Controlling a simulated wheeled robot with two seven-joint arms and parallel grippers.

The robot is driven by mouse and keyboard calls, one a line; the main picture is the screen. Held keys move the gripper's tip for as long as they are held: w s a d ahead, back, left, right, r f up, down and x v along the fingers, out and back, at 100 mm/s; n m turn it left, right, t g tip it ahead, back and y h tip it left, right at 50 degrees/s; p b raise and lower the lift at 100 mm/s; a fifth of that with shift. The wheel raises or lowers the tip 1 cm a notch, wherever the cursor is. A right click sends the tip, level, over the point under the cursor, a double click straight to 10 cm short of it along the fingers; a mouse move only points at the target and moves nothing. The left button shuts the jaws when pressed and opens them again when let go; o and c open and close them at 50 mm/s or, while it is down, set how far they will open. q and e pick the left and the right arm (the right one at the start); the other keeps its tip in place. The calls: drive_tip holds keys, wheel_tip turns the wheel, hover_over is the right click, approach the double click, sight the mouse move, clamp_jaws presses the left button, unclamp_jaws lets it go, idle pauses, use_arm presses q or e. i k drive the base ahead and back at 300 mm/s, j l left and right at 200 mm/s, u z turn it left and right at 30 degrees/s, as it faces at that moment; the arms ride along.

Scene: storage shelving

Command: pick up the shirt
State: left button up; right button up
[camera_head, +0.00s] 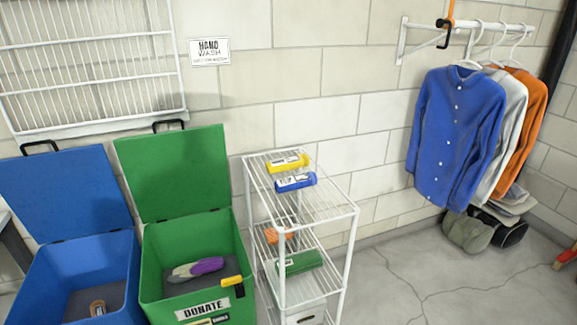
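A blue button-up shirt (458,135) hangs at the front of a white wall-mounted rail (478,27) on the right. Behind it hang a light grey or white shirt (508,125) and an orange shirt (534,115), each partly hidden by the one in front. White hangers (480,38) hold them on the rail. Neither of my grippers shows in the head view.
An open green "DONATE" bin (235,303) and an open blue bin (125,270) stand to the left. Caps (466,232) lie below the shirts. Cracked floor (400,280) before the shirts is clear.

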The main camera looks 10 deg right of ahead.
sight(293, 161)
drive_tip(key=i+j+z, duration=0.1)
drive_tip(key=i+j, duration=0.65)
drive_tip(key=i, duration=0.15)
